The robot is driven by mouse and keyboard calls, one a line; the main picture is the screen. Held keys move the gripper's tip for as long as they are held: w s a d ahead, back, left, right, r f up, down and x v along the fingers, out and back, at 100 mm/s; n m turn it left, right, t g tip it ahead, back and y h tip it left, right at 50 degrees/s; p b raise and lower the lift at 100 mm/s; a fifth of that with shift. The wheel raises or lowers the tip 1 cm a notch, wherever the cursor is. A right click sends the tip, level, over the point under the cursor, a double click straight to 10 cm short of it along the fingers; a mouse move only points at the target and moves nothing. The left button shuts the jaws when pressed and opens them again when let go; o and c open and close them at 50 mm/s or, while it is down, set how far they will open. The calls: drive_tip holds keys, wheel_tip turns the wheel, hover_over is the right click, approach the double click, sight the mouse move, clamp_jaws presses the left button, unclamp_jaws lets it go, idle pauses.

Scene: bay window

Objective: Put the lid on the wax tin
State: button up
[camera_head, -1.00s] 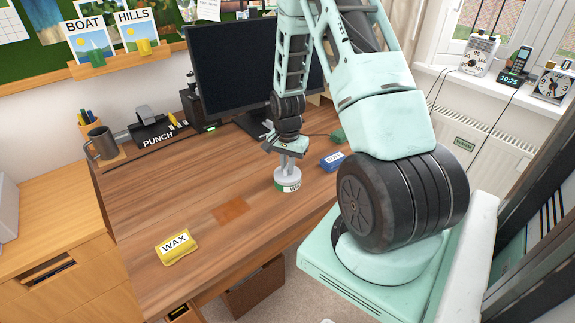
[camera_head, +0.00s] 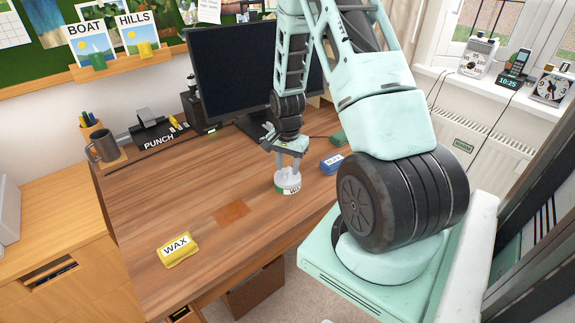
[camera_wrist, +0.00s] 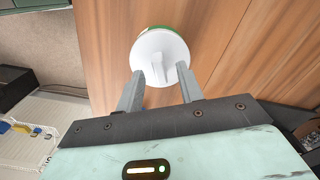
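A round tin (camera_head: 281,191) with a green side and a partly readable pale label stands on the desk. A white round lid (camera_head: 288,179) rests on top of it. In the wrist view the lid (camera_wrist: 152,53) shows a raised grip bar, and a sliver of green shows past its far edge. The lid looks level; I cannot tell whether it is fully seated. My gripper (camera_head: 284,169) is just above the lid. In the wrist view its fingers (camera_wrist: 161,76) are spread on both sides of the bar, with gaps between.
A yellow item labelled WAX (camera_head: 177,250) lies at the desk's front left. A blue labelled item (camera_head: 331,163) and a green item (camera_head: 338,138) lie right of the tin. A monitor (camera_head: 245,70) stands behind. An orange-brown square (camera_head: 231,213) lies on clear desk left of the tin.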

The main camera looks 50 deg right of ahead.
sight(287, 170)
drive_tip(key=shift+r+p, duration=2.05)
drive_tip(key=shift+r, duration=0.75)
drive_tip(key=w+a+r+n+y, duration=0.1)
drive_tip(key=a+r+n, duration=0.5)
drive_tip(key=a, duration=0.7)
drive_tip(key=a+r+n, duration=0.5)
drive_tip(key=a+r, duration=0.2)
drive_tip(key=a, duration=0.6)
drive_tip(key=s+a+r+n, duration=0.3)
drive_tip(key=s+a+n, duration=0.3)
drive_tip(key=s, duration=0.3)
drive_tip(key=s+a+r+n, duration=0.4)
drive_tip(key=s+a+n, duration=0.2)
drive_tip(key=s+a, duration=0.2)
drive_tip(key=shift+s+a+r, duration=0.25)
drive_tip(key=shift+s+a, duration=0.1)
drive_tip(key=shift+s, duration=0.25)
